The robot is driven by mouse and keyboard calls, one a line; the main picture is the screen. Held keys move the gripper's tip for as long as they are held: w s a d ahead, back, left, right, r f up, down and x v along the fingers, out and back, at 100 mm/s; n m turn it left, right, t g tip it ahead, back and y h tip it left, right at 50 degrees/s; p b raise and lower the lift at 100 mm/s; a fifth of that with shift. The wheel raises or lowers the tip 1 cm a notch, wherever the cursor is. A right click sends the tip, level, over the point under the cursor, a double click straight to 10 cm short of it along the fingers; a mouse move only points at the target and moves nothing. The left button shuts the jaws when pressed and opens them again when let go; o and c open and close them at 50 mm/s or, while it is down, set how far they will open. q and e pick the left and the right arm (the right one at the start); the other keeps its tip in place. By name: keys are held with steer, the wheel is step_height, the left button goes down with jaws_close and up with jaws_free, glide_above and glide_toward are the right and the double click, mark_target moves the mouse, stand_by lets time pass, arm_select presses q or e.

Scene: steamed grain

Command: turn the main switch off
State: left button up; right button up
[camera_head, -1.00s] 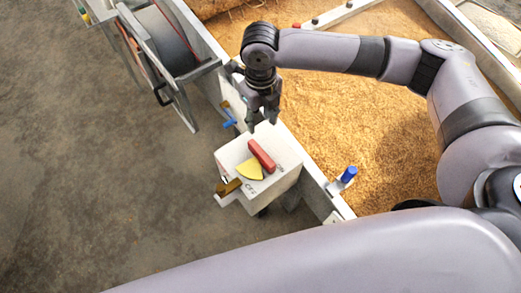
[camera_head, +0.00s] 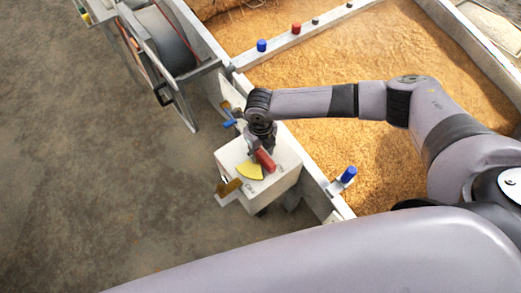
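The main switch is a white box (camera_head: 285,181) on the outer side of the trough wall. A red handle (camera_head: 266,161) and a yellow sector plate (camera_head: 249,170) sit on its top. The handle lies at a slant, its near end pointing down and right. My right gripper (camera_head: 261,151) is right over the box, at the far end of the red handle. Its fingers are partly hidden by the wrist and the handle, so I cannot tell whether they close on it. My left gripper does not show.
The trough wall (camera_head: 318,193) runs behind the box, with a blue knob (camera_head: 348,175) to the right. Orange-brown grain (camera_head: 330,55) fills the trough. A drum (camera_head: 163,40) in a metal frame stands at upper left. Bare concrete floor (camera_head: 90,190) lies to the left.

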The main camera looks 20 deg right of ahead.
steer(key=shift+f, duration=0.1)
steer(key=shift+c, duration=0.6)
jaws_close()
